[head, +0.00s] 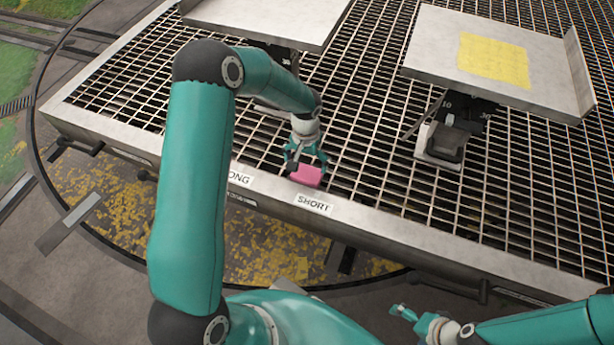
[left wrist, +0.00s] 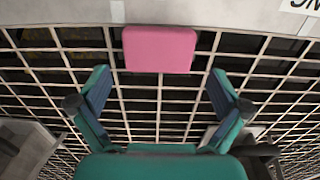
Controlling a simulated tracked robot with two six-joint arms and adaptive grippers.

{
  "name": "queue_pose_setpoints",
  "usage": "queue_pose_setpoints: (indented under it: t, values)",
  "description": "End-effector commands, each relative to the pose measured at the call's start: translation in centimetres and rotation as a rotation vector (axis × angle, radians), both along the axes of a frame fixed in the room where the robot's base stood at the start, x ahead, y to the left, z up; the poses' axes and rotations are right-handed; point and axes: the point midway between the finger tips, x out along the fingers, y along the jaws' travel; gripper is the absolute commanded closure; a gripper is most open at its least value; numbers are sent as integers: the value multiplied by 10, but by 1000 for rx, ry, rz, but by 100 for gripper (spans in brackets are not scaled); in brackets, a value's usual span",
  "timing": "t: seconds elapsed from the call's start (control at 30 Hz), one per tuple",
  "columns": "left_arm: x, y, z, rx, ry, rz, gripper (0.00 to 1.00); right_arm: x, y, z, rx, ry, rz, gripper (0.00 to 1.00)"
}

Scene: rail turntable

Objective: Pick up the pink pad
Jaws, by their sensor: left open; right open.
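The pink pad (head: 307,175) lies at the near edge of the metal grating, just behind the label reading SHORT. In the left wrist view the pink pad (left wrist: 159,49) sits ahead of the fingertips, partly over the grating and against the pale edge strip. My left gripper (head: 305,158) is open above and just behind the pad. Its two fingers (left wrist: 160,82) are spread wider than the pad, with nothing between them. My right gripper (head: 404,312) is open and empty at the lower right, off the near side of the platform.
A tilted metal plate with a yellow patch (head: 493,60) stands on a support at the right. Another pale plate (head: 265,18) is at the back left. Labels ending in ONG (head: 239,179) and reading SHORT (head: 314,204) are on the near rim. The grating between is open.

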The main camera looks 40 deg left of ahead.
Motion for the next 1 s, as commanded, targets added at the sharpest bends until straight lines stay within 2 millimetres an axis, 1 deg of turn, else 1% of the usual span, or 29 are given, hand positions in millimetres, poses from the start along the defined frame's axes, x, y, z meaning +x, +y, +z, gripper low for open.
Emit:
queue_pose_setpoints:
  t: [0.17, 0.3, 0.4, 0.5, 0.67, 0.7, 0.77, 0.9, 1.0]
  values:
    - [1, 0, -16, -1, 1, 0, 0, 0, 0, -8, 0, 0, 0, 0]
    - [2, -1, -37, 0, 2, 0, 0, 0, 0, -17, 0, 0, 0, 0]
    - [2, -1, -49, -1, 1, 0, 0, 0, 0, -20, 0, 0, 0, 0]
    - [2, -1, -52, -1, 0, 1, 0, 0, 0, -20, 0, 0, 0, 0]
    - [2, -1, -52, -1, -1, 1, 0, 0, 0, -19, 0, 0, 0, 0]
    - [2, -1, -52, -1, 0, 1, 2, 0, 0, -19, 0, 0, 0, 0]
    - [2, -1, -52, -1, 0, 1, 12, 0, 0, -19, 0, 0, 0, 0]
    - [2, -1, -52, -1, 0, 1, 35, 0, 0, -19, 0, 0, 0, 0]
    - [2, -1, -51, -1, 0, 1, 36, 0, 0, -19, 0, 0, 0, 0]
